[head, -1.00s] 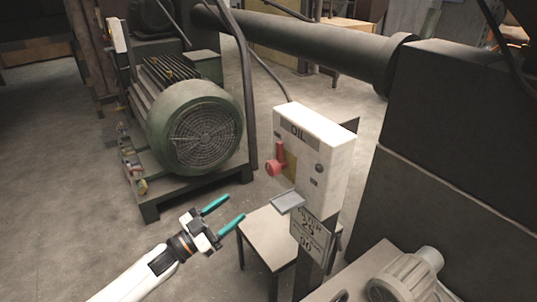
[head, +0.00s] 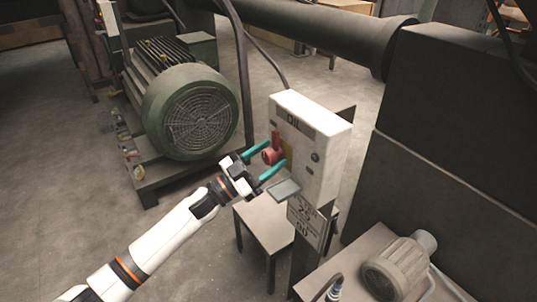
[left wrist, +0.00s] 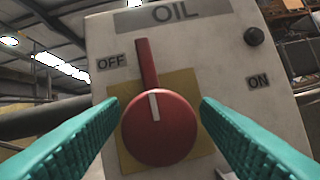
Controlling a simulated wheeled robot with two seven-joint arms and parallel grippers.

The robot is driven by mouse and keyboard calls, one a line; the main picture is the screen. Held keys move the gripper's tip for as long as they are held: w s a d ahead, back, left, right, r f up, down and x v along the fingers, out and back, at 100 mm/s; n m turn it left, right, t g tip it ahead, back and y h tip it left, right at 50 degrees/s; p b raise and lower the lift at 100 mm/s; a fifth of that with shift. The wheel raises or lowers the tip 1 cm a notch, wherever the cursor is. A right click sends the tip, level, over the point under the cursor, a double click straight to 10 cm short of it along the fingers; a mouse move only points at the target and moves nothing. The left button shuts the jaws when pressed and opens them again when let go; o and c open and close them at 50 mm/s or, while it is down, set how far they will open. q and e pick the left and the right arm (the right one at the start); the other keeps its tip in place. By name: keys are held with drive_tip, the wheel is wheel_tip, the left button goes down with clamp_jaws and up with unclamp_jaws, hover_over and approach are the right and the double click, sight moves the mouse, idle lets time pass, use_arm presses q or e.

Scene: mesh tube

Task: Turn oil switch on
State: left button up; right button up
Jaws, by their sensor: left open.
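The oil switch is a red rotary knob with a lever (head: 272,152) on the front of a white box labelled OIL (head: 312,140). In the left wrist view the red knob (left wrist: 158,125) sits on a yellow plate, its lever pointing up and slightly left, nearer the OFF label (left wrist: 111,62) than the ON label (left wrist: 258,81). My left gripper (head: 268,159) is open, its teal fingers on either side of the knob with gaps visible in the wrist view. Whether the fingertips reach past the knob's face is hard to tell. My right gripper is not seen.
A black button (left wrist: 254,36) is on the box's upper right. A small grey ledge (head: 284,189) juts out below the knob. A sign (head: 305,222) hangs under the box. A green motor (head: 190,110) stands behind left, and a dark cabinet (head: 450,130) is at right.

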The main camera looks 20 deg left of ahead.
use_arm(q)
drive_tip(key=shift+w+d, duration=0.1)
drive_tip(key=c, duration=1)
